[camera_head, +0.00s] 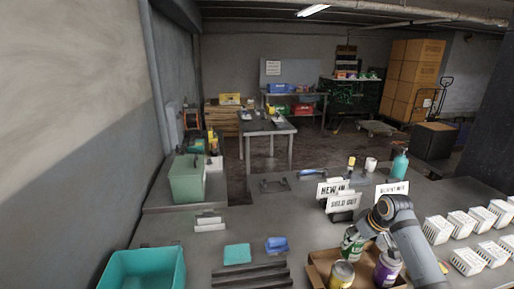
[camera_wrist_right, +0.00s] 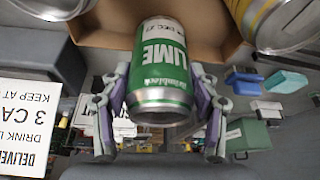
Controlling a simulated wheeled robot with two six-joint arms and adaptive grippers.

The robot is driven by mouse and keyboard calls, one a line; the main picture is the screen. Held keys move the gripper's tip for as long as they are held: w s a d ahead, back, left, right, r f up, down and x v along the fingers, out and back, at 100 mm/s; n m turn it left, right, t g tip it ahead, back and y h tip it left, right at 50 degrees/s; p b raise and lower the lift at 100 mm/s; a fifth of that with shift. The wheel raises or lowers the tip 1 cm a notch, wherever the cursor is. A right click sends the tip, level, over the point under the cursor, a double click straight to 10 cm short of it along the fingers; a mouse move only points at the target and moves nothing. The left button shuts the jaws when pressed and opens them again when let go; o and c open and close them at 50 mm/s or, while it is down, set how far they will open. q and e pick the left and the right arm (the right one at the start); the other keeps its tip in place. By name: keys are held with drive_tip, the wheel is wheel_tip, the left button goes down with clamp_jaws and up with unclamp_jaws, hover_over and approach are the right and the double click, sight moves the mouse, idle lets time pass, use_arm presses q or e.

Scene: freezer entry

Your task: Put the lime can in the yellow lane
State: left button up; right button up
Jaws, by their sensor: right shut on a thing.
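The lime can (camera_head: 352,243) is green with a silver rim and stands at the back edge of a cardboard box (camera_head: 318,262). My right gripper (camera_head: 364,240) is at the can. In the right wrist view the two fingers of this gripper (camera_wrist_right: 160,85) are closed on either side of the lime can (camera_wrist_right: 160,70), its label facing the camera. I cannot tell whether the can is clear of the box floor. I see no lane that is clearly yellow. My left gripper is not in view.
A yellow can (camera_head: 341,275) and a purple can (camera_head: 387,268) stand in the box. White signs (camera_head: 343,202) stand behind it. Dark strips (camera_head: 250,277), a blue item (camera_head: 277,245) and a teal bin (camera_head: 145,270) lie left. White slotted blocks (camera_head: 467,262) fill the right.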

drive_tip(key=shift+w, duration=0.1)
drive_tip(key=shift+r+p, duration=0.35)
wheel_tip(320, 180, up, 8)
drive_tip(key=p, duration=0.5)
drive_tip(key=shift+f, duration=0.25)
wheel_tip(320, 180, down, 8)
drive_tip(key=b, duration=0.5)
drive_tip(key=shift+b, duration=0.3)
drive_tip(key=shift+f, duration=0.15)
drive_tip(key=shift+r, duration=0.2)
